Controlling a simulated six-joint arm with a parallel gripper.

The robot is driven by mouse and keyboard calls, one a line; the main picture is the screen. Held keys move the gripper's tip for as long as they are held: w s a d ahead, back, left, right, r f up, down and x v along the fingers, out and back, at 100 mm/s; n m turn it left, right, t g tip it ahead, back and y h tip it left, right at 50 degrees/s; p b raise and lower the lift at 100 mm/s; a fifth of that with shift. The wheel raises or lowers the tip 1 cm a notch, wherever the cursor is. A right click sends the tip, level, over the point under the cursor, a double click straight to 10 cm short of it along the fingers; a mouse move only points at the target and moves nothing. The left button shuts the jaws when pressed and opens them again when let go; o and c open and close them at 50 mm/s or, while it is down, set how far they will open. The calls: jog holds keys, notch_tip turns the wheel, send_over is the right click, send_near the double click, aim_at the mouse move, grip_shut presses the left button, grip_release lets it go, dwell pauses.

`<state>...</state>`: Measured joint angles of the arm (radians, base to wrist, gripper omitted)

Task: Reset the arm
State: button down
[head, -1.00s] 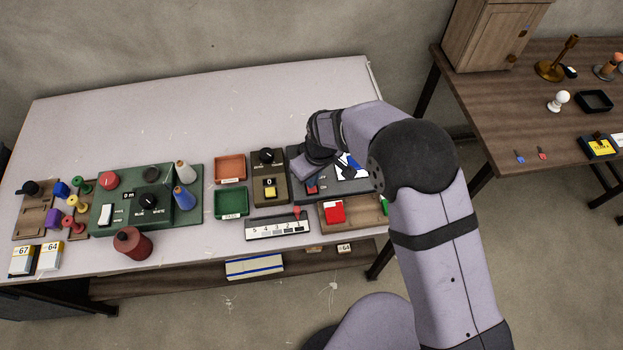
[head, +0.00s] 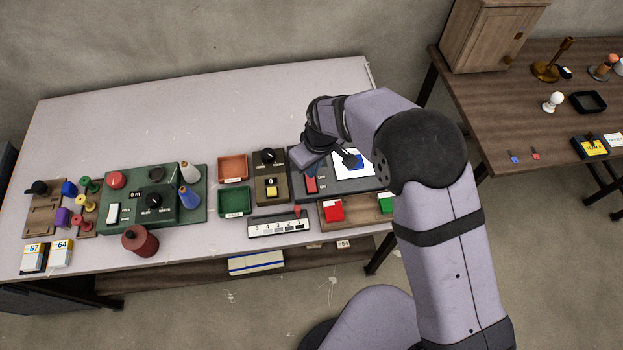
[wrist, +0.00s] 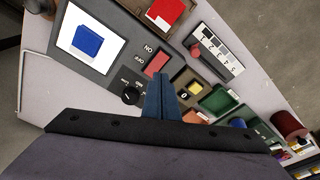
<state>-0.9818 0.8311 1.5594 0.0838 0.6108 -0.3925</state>
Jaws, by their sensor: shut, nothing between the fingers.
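My gripper (head: 349,158) is shut and empty, held above the dark panel (head: 373,184) at the right end of the table. In the wrist view its closed fingers (wrist: 160,96) point over the panel, with nothing between them. A small blue folded cloth (head: 355,162) lies on the white square of that panel. The cloth also shows in the wrist view (wrist: 87,41), apart from the fingers. In the head view my arm hides the panel's right part.
A red switch (wrist: 157,63) and black knob (wrist: 131,95) are near the fingers. A red piece (head: 333,209) and a green piece (head: 386,204) sit on a wooden tray. Orange (head: 233,168) and green (head: 235,202) trays are left. The table's back (head: 200,110) is clear.

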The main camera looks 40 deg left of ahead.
dwell(0.3)
jog(key=s+d+f+m, duration=0.1)
jog(key=d, duration=0.1)
jog(key=s+d+f+m+h, duration=0.1)
jog(key=s+d, duration=0.1)
jog(key=d, duration=0.1)
jog(key=s+d+f+g+h, duration=0.1)
jog(key=d, duration=0.1)
jog(key=shift+s+d+f+m, duration=0.25)
jog(key=shift+s+f+m, duration=0.1)
jog(key=shift+f+m, duration=0.05)
jog(key=s+d+r+m+g, duration=0.1)
jog(key=s+d+r+m, duration=0.15)
jog(key=d, duration=0.65)
jog(key=s+d+r+m+h, duration=0.15)
jog(key=d+r, duration=0.25)
jog(key=d, duration=0.5)
jog(key=s+d+r+m+g, duration=0.1)
jog(key=s+d+r+m, duration=0.15)
jog(key=d, duration=0.65)
jog(key=w+d+r+m+t+y, duration=0.1)
jog(key=w+d+r+m+t, duration=0.1)
jog(key=w+d+r+m, duration=0.3)
jog(key=d+r, duration=0.1)
jog(key=d, duration=0.2)
jog(key=shift+w+d+m+t+y, duration=0.3)
jog(key=shift+w+d+m+y, duration=0.05)
jog(key=shift+w, duration=0.05)
